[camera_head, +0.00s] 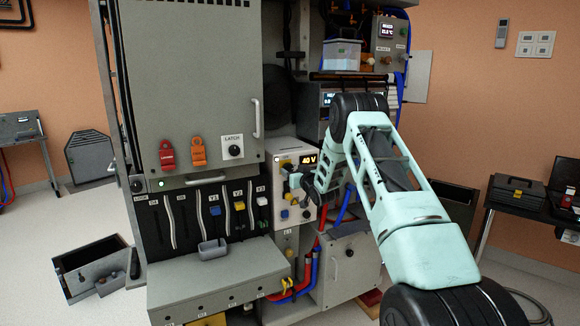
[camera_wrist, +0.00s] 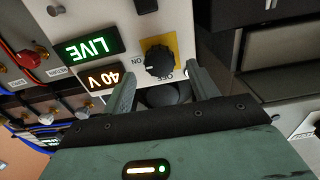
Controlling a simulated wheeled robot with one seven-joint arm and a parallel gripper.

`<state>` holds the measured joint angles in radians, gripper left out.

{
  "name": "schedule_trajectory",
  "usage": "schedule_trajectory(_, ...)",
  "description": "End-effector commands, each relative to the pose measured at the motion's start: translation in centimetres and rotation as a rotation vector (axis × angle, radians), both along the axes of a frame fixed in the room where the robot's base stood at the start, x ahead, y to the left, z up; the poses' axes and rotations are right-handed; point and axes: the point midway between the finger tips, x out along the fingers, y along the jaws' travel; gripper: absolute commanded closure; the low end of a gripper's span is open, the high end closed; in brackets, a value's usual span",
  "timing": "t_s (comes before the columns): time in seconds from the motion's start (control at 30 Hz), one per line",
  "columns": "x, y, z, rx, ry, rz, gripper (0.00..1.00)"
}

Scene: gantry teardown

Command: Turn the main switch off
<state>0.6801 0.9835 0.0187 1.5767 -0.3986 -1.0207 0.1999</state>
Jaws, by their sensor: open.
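The main switch (camera_wrist: 160,61) is a black round knob on a yellow plate marked ON and OFF. In the wrist view it sits just beyond and between the fingertips of my gripper (camera_wrist: 163,78), which is open. I cannot tell whether the fingers touch the knob. Beside it, a green display (camera_wrist: 92,47) reads LIVE and an orange display (camera_wrist: 103,79) reads 40 V. In the head view my gripper (camera_head: 298,182) is in front of the light switch panel (camera_head: 279,147), with the 40 V display (camera_head: 309,160) above it. My gripper partly hides the panel there.
A grey cabinet door (camera_head: 195,80) with red and orange tags stands left of the panel. A grey ledge (camera_head: 215,275) juts out below. Red and blue hoses (camera_head: 313,265) run under the panel. A dark table (camera_head: 520,205) with a toolbox stands at right.

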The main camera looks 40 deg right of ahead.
Motion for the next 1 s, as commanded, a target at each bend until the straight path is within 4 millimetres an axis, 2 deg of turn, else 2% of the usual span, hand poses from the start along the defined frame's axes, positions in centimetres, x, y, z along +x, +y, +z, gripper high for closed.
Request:
schedule_trajectory(0.1,1.5,-0.5,0.1,0.000,-0.001,0.001,0.41)
schedule_trajectory(0.23,2.5,-0.8,0.0,0.000,0.000,0.000,0.41)
schedule_trajectory(0.63,3.0,-1.0,0.0,0.000,0.000,0.000,0.41)
schedule_trajectory(0.8,2.9,-1.0,0.0,0.000,0.000,0.000,0.86)
schedule_trajectory(1.0,2.9,-1.0,0.0,-0.006,0.001,-0.001,0.86)
